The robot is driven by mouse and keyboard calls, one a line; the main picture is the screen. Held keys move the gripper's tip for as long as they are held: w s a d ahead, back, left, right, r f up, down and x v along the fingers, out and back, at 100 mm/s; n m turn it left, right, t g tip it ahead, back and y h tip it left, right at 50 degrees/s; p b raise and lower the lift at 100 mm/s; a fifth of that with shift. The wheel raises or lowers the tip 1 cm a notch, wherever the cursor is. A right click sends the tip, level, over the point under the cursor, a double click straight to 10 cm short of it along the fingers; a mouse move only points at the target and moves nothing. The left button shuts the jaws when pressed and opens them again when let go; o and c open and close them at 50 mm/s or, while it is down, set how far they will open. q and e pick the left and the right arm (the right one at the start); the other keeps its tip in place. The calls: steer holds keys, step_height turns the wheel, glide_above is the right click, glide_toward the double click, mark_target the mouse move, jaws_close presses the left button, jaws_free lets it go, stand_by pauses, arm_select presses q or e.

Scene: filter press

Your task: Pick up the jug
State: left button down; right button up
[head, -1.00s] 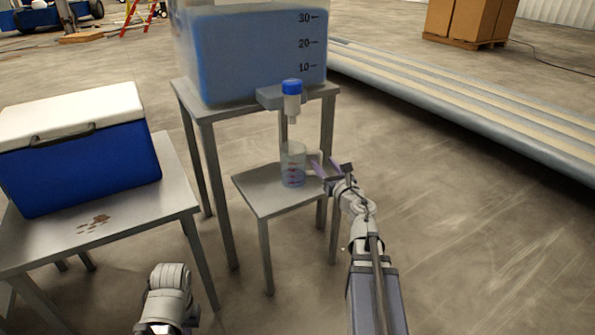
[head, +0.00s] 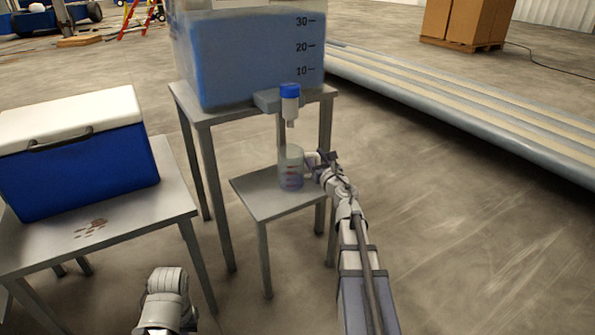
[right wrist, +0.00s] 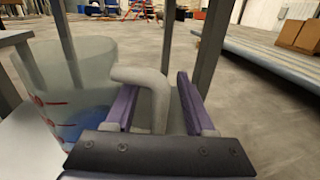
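The jug (head: 291,169) is a clear cup with red marks and a pale handle. It stands upright on the small low table under the tank's tap. In the right wrist view the jug (right wrist: 68,90) is at the left, with some blue showing low in it. Its handle (right wrist: 157,95) stands between the two purple fingers of my right gripper (right wrist: 160,108). The fingers are apart, with a visible gap to the handle on the right. In the head view my right gripper (head: 318,160) is at the jug's right side. My left gripper is out of view; only part of my left arm shows.
The tank (head: 255,60) of blue liquid stands on a taller table, its blue-capped tap (head: 289,100) hanging above the jug. A blue cooler (head: 85,165) sits on a table (head: 150,205) at the left.

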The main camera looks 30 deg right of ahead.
jaws_close()
stand_by(1.3)
